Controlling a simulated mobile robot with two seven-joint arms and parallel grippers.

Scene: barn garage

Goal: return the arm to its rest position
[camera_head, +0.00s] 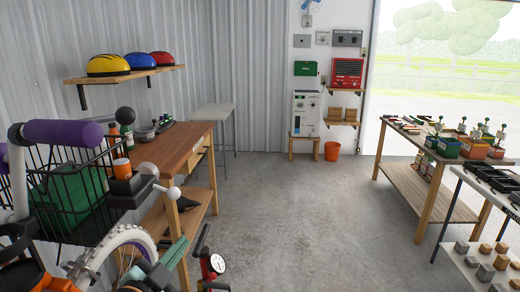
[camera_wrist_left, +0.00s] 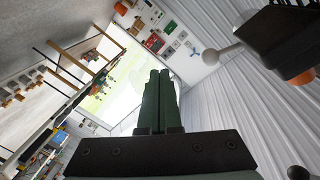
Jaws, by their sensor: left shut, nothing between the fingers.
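My left gripper (camera_head: 177,246) is low at the left of the head view, its teal fingers close together. In the left wrist view the two dark green fingers (camera_wrist_left: 156,88) lie side by side, shut and empty. In the head view they are close to the bicycle's front wheel (camera_head: 100,248) and below the handlebar's black block with an orange top (camera_head: 122,168). I cannot tell whether they touch the bicycle. The block and its pale ball-ended lever (camera_wrist_left: 225,54) also show at the upper right of the wrist view. My right gripper is not in view.
The bicycle's black wire basket (camera_head: 50,212) holds a green bundle. A wooden workbench (camera_head: 172,148) stands behind. A red floor pump with a gauge (camera_head: 215,264) is right of my gripper. Tables with potted things (camera_head: 432,190) stand at the right. The concrete floor (camera_head: 300,215) between is clear.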

